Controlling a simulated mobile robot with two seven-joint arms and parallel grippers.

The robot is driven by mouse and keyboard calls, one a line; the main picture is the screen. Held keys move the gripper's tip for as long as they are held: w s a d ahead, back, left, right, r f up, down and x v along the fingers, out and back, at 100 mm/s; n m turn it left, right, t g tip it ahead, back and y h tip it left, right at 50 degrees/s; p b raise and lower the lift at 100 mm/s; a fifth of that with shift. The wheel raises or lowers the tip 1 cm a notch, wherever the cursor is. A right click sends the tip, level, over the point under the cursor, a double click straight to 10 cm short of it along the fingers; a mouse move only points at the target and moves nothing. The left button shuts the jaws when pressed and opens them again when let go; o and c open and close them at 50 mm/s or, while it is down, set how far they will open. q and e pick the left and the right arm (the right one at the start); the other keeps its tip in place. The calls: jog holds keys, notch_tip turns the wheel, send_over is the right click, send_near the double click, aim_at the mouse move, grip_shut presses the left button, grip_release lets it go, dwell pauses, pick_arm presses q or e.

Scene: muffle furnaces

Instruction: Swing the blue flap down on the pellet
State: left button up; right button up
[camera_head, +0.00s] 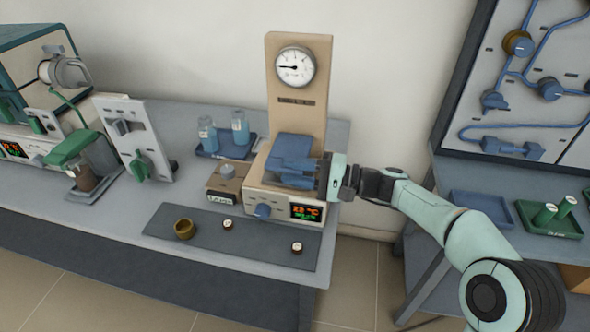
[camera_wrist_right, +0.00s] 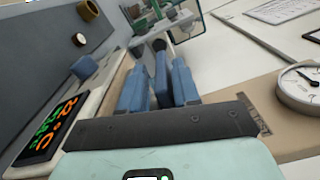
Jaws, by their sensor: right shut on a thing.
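The blue flap (camera_head: 293,147) sits on the beige heated press (camera_head: 283,202), in front of its tall column. My right gripper (camera_head: 294,177) reaches in from the right and is shut at the blue part. In the right wrist view, its two blue-grey fingers stand either side of a narrow blue piece (camera_wrist_right: 162,75), apparently part of the flap. Where the fingers end and the flap begins is hard to tell. The pellet is not visible; the flap and gripper may hide it. My left gripper is not in view.
A dial gauge (camera_head: 295,67) is on the column. A blue knob (camera_head: 263,211) and lit display (camera_head: 305,212) face front. A dark mat (camera_head: 170,222) holds a brass ring (camera_head: 184,229) and two small round pieces. Blue bottles (camera_head: 240,127) stand behind, left of the column.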

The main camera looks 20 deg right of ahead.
jog(key=shift+d+f, duration=0.15)
jog(key=shift+f, duration=0.05)
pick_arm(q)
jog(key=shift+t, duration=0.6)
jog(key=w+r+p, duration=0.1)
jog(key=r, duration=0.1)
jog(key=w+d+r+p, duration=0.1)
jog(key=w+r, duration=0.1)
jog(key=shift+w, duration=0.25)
pick_arm(e)
jog(key=v, duration=1.3)
jog(key=shift+r, duration=0.2)
jog(key=shift+s, duration=0.1)
